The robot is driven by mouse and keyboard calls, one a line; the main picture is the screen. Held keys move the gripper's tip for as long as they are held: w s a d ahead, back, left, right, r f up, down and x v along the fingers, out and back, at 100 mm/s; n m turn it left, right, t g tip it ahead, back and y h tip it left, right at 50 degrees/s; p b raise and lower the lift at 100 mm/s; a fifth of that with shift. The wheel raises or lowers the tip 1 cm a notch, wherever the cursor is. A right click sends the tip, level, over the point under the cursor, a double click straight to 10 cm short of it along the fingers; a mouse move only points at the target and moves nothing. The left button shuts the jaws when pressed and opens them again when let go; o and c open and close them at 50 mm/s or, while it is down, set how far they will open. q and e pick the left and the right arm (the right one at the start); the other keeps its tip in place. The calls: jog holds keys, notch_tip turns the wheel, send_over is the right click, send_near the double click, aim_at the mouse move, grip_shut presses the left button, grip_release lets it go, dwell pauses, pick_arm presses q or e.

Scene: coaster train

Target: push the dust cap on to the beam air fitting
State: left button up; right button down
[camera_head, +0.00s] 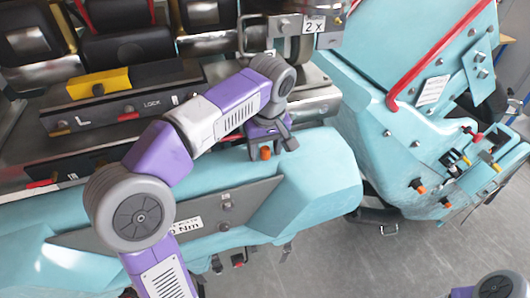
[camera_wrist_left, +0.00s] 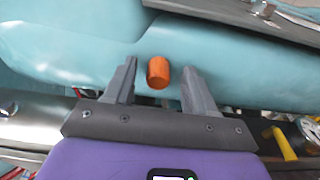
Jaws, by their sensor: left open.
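An orange dust cap (camera_head: 265,153) stands on top of the teal beam (camera_head: 325,165) in the head view. The fitting under it is not visible, so I cannot tell how far on it sits. In the left wrist view the cap (camera_wrist_left: 158,72) is a short orange cylinder between the two grey fingers, with a gap on each side. My left gripper (camera_head: 279,142) is open around the cap and not closed on it; it also shows in the left wrist view (camera_wrist_left: 160,66). My right gripper is not in view.
A grey plate (camera_head: 255,205) with bolts is on the beam's near side. Teal machinery with a red rail (camera_head: 432,62) and orange-tipped fittings (camera_head: 419,187) stands at the right. A yellow block (camera_head: 98,83) and dark rollers lie behind the left arm. Grey floor shows at lower right.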

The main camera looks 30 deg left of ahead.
pick_arm(q)
jog(key=shift+w, duration=0.15)
jog(key=c, duration=0.6)
grip_shut()
